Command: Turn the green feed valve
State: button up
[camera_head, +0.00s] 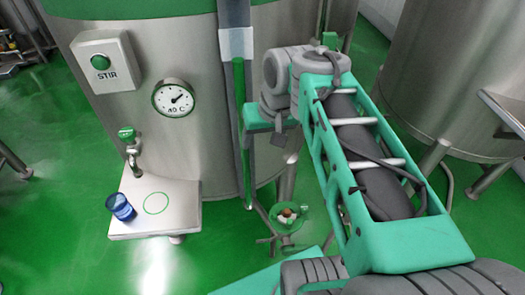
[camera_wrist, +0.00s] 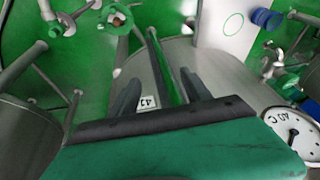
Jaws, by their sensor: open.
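A round green part (camera_head: 288,216), which looks like the feed valve's handwheel with a brown and pale middle, sits low on pipework right of the tank foot. It also shows at the top of the wrist view (camera_wrist: 116,18). My gripper (camera_wrist: 158,80) is open. Its two dark fingers stand apart, with a green upright strip (camera_wrist: 168,62) seen between them and nothing held. In the head view my gripper is beside the tank, above the round green part and apart from it. A second green-topped tap (camera_head: 128,136) is on the tank's left; I cannot tell for certain which one is the feed valve.
The steel tank (camera_head: 200,135) carries a dial gauge (camera_head: 174,98) and a STIR button box (camera_head: 103,62). A blue cup (camera_head: 121,207) stands on the shelf (camera_head: 185,215) beside a green ring mark. Another tank (camera_head: 440,75) is at right. Green floor is open at left.

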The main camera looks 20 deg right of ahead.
jog(key=shift+s+a+f, duration=0.3)
jog(key=shift+a+f, duration=0.05)
jog(key=shift+f, duration=0.1)
